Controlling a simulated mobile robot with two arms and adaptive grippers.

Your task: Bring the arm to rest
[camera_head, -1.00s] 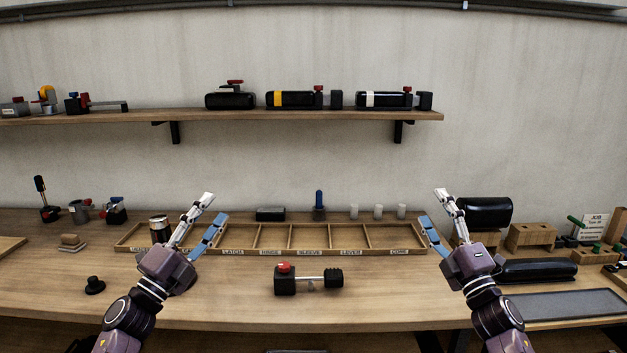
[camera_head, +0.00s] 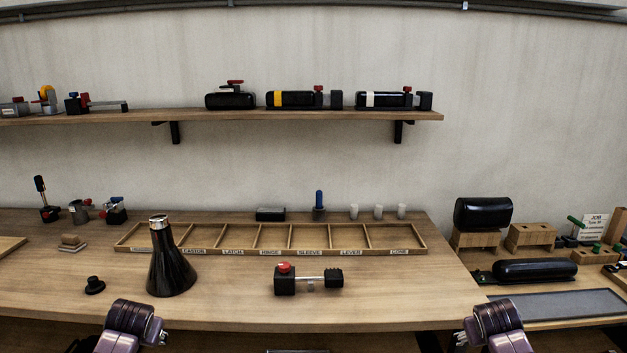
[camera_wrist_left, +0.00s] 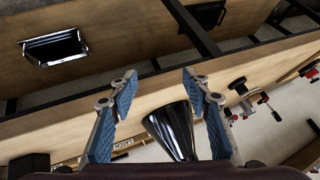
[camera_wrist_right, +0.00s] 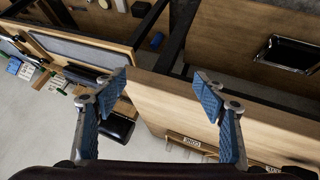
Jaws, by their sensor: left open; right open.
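In the head view my two arms show only as purple links at the bottom edge, left and right; the grippers themselves are out of that view. In the left wrist view my left gripper (camera_wrist_left: 153,85) is open and empty, with its blue pads apart. A black cone with a shiny metal top (camera_head: 171,262) stands upright on the table; it also shows in the left wrist view (camera_wrist_left: 172,133), beyond the fingers. In the right wrist view my right gripper (camera_wrist_right: 165,80) is open and empty, with the table edge behind it.
A wooden tray with labelled compartments (camera_head: 272,251) lies across the table (camera_head: 225,305). A black block with a red knob and metal rod (camera_head: 308,279) lies in front of it. A small black knob (camera_head: 95,285) is at left. A wall shelf (camera_head: 200,116) holds several devices.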

